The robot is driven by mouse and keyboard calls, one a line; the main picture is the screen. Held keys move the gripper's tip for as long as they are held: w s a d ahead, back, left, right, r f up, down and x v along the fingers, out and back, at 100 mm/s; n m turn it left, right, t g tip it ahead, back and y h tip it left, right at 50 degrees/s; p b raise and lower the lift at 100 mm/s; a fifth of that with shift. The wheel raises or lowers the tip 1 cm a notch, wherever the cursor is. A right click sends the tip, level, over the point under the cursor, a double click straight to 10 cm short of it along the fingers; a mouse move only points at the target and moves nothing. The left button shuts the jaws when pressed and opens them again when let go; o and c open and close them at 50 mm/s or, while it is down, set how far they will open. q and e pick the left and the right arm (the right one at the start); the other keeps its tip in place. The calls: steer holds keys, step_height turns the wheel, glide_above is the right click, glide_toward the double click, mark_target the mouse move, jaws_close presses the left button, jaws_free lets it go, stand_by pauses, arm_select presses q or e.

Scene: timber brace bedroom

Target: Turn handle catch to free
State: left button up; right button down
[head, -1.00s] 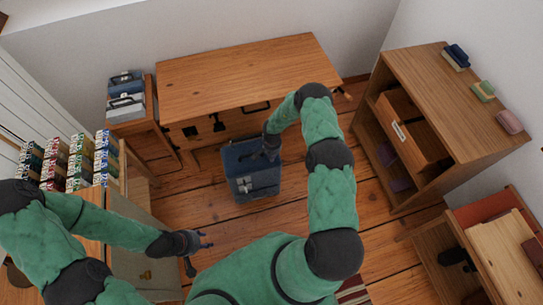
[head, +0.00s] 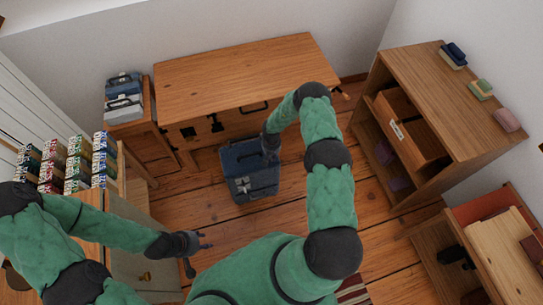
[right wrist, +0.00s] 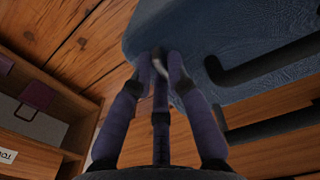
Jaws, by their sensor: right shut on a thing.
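A blue case (head: 246,186) stands on the wooden floor in front of the desk, with pale metal pieces (head: 262,185) on its near side. My right gripper (head: 271,150) is at the case's upper right part. In the right wrist view its fingers (right wrist: 162,62) are closed together on a small pale metal piece (right wrist: 158,56) at the edge of the blue case (right wrist: 220,40). The fingers mostly hide that piece, so its turn cannot be told. A dark bar-like handle (right wrist: 268,62) lies beside it. My left gripper (head: 198,250) is open and empty, away from the case.
A wooden desk (head: 235,75) stands behind the case. A shelf unit (head: 440,95) with a box is on the right. A cabinet with a pale door (head: 128,250) is at the left, near my left gripper. Floor is clear right of the case.

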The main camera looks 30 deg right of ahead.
stand_by(0.3)
steer(key=c, duration=1.2)
jaws_free()
steer(key=shift+r, duration=0.1)
step_height(320, 180, up, 12)
